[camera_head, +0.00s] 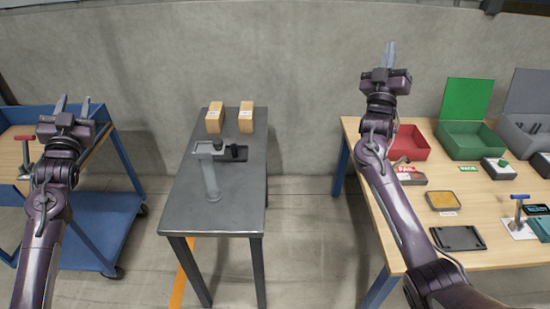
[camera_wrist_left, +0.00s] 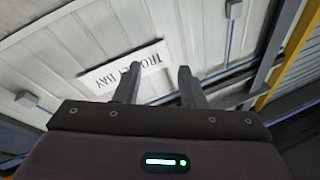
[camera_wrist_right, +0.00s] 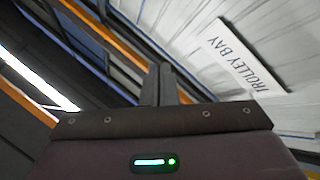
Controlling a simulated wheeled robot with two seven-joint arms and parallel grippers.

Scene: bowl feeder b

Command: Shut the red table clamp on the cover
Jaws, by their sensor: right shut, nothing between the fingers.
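A clamp with a red T-shaped handle (camera_head: 24,138) and a grey stem stands upright on the wooden top of the blue trolley at the left in the head view. My left arm covers part of the area beside it, and I cannot make out a cover under it. My left gripper (camera_head: 73,105) is open and empty, pointing up, to the right of the red handle and apart from it. My right gripper (camera_head: 390,55) is shut and empty, raised above the back left of the right table. Both wrist views show only the fingers against the walls and ceiling, with no clamp in them.
A grey table (camera_head: 240,202) in the middle holds a grey post fixture (camera_head: 209,175) and two tan boxes (camera_head: 214,118). The wooden right table (camera_head: 405,242) holds a red tray (camera_head: 408,143), a green box (camera_head: 470,139) and a blue-handled clamp (camera_head: 518,210). Floor lies between the tables.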

